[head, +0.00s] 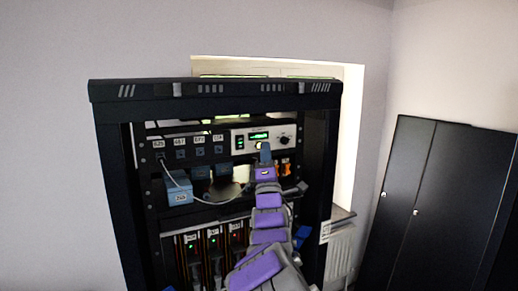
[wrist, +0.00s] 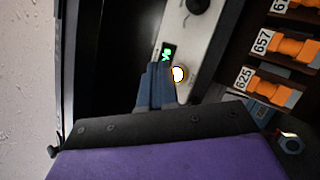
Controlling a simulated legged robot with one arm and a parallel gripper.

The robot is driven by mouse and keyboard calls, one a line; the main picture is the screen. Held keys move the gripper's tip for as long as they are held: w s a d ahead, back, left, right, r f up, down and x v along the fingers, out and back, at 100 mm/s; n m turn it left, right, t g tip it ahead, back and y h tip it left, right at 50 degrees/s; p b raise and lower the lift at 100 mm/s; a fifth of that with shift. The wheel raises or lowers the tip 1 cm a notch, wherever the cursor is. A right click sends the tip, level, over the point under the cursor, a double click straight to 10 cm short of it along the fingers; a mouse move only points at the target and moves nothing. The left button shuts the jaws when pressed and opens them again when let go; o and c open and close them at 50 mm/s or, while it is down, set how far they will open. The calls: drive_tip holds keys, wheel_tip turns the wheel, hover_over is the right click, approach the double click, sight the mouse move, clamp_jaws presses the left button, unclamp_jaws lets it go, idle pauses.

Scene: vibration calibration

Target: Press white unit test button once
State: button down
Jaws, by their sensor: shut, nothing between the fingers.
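The white unit (head: 270,133) is a pale panel in the upper part of the black rack, with a green display (head: 259,136) and a black knob (head: 285,141). It shows tilted in the wrist view (wrist: 196,46). Its round button (wrist: 179,74) glows white with an orange rim, beside the small green display (wrist: 168,53). My gripper (head: 265,147) is shut and empty, with its blue-grey fingers in front of the panel's lower edge. In the wrist view the fingertips (wrist: 154,67) appear just left of the button; I cannot tell whether they touch the panel.
The black rack (head: 214,90) frames the unit. Numbered sockets (head: 198,152) sit left of it, with a blue box (head: 178,190) and a pale cable below. Orange connectors (wrist: 290,47) lie to the right in the wrist view. A dark cabinet (head: 440,200) stands at right.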

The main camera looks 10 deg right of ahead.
drive_tip(key=shift+w, duration=0.1)
drive_tip(key=shift+s+d+b, duration=0.25)
drive_tip(key=shift+s+b, duration=0.15)
drive_tip(key=shift+s, duration=0.4)
drive_tip(key=shift+s+d+b, duration=0.3)
drive_tip(key=shift+s+b, duration=0.05)
drive_tip(key=shift+s, duration=0.45)
drive_tip(key=shift+s+d+b, duration=0.25)
drive_tip(key=shift+s+b, duration=0.15)
drive_tip(key=shift+s, duration=0.4)
